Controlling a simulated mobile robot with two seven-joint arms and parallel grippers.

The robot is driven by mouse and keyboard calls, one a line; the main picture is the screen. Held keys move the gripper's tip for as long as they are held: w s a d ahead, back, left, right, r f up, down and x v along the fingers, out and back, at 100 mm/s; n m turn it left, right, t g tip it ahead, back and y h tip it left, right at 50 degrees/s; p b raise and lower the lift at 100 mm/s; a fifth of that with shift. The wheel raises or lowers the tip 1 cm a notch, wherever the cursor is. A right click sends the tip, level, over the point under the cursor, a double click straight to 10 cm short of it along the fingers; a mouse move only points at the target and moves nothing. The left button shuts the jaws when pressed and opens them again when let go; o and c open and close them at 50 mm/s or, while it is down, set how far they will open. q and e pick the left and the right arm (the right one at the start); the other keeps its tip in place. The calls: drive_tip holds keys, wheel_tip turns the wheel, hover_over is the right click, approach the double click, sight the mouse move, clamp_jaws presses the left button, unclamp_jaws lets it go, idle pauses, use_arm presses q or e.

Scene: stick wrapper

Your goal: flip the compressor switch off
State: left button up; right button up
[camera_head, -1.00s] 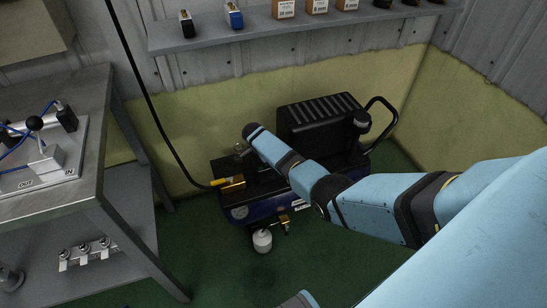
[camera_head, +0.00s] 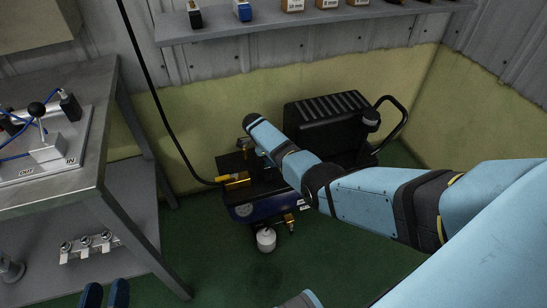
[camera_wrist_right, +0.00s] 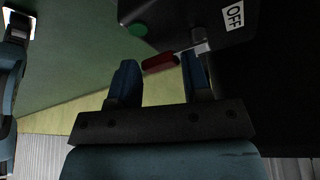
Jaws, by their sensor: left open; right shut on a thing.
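The compressor (camera_head: 262,210) stands on the floor in the head view, a dark blue tank with a black housing (camera_head: 327,115). In the head view my arm hides this gripper and the switch. My left gripper (camera_head: 105,294) is open and empty at the bottom left edge.
A metal workbench (camera_head: 85,170) with a lever fixture (camera_head: 47,150) stands at the left. A wall shelf (camera_head: 300,22) holds small boxes. A black hose (camera_head: 160,115) runs down to the compressor's yellow fitting (camera_head: 233,180). Green floor in front is clear.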

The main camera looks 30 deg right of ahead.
use_arm(q)
drive_tip(key=shift+f, duration=0.1)
use_arm(e)
drive_tip(key=o, duration=0.6)
use_arm(q)
drive_tip(key=shift+s+f, duration=0.1)
drive_tip(key=shift+f, duration=0.05)
use_arm(e)
drive_tip(key=shift+r, duration=0.2)
use_arm(q)
drive_tip(key=s+a+f+g+y+p, duration=0.2)
drive_tip(key=a+f+g+p, duration=0.1)
drive_tip(key=f, duration=0.3)
drive_tip(key=shift+s+a+f+g+y+p, duration=0.2)
drive_tip(key=shift+f+g+y+p, duration=0.1)
drive_tip(key=shift+p, duration=0.35)
use_arm(e)
drive_tip(key=v, duration=1.3)
drive_tip(key=shift+r, duration=0.15)
use_arm(q)
drive_tip(key=shift+r, duration=0.1)
